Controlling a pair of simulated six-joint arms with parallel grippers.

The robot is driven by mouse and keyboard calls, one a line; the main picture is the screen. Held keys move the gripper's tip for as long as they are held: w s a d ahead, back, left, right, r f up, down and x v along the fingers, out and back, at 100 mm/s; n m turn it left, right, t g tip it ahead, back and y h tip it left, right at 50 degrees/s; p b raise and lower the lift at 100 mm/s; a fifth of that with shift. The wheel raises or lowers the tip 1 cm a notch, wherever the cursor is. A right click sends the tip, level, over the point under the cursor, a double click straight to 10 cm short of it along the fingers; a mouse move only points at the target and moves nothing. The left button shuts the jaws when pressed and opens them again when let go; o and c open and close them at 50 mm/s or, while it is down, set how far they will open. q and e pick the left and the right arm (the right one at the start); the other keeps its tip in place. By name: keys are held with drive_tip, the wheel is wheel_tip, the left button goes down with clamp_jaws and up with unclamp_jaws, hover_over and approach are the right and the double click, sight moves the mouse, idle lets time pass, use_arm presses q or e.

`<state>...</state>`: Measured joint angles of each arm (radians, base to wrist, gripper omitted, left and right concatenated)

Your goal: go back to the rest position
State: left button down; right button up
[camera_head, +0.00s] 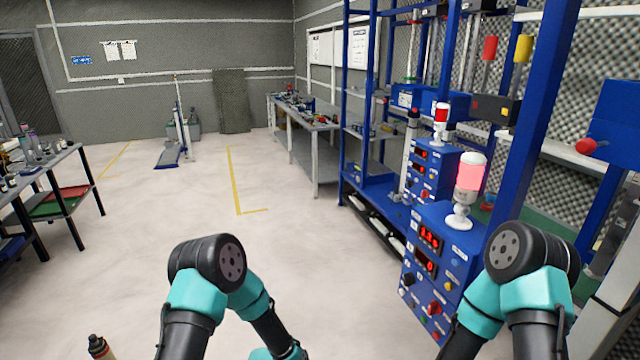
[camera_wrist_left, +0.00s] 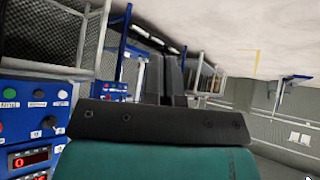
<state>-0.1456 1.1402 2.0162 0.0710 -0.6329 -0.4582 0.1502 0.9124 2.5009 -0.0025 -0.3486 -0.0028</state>
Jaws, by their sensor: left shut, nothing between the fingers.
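Both of my arms show in the head view, folded at the elbows near the bottom edge. Neither gripper shows there; the forearms run down out of the picture. In the left wrist view, which is tilted far over, my left gripper (camera_wrist_left: 174,82) shows as two dark fingers close together beyond its black body. It is shut, with nothing seen between the fingers. My right gripper is out of sight.
A blue control cabinet (camera_head: 436,262) with a red-and-white lamp (camera_head: 469,178) stands close to my right arm. Blue racks (camera_head: 371,100) line the right side. A table (camera_head: 50,163) stands at left. A bottle (camera_head: 98,347) is at bottom left. The middle floor is clear.

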use_arm(q)
drive_tip(key=s+a+n+g, duration=0.2)
drive_tip(key=s+a, duration=0.2)
drive_tip(key=s, duration=0.4)
drive_tip(key=s+a+r+n+g, duration=0.1)
drive_tip(key=s+a+n+g, duration=0.1)
drive_tip(key=s+a, duration=0.3)
drive_tip(key=s+a+r+n+g, duration=0.1)
drive_tip(key=s+a, duration=0.4)
drive_tip(key=s, duration=0.6)
drive_tip(key=shift+s+a+n+g, duration=0.2)
drive_tip(key=shift+s+n+g, duration=0.15)
drive_tip(key=shift+n+g, duration=0.4)
drive_tip(key=shift+w, duration=0.1)
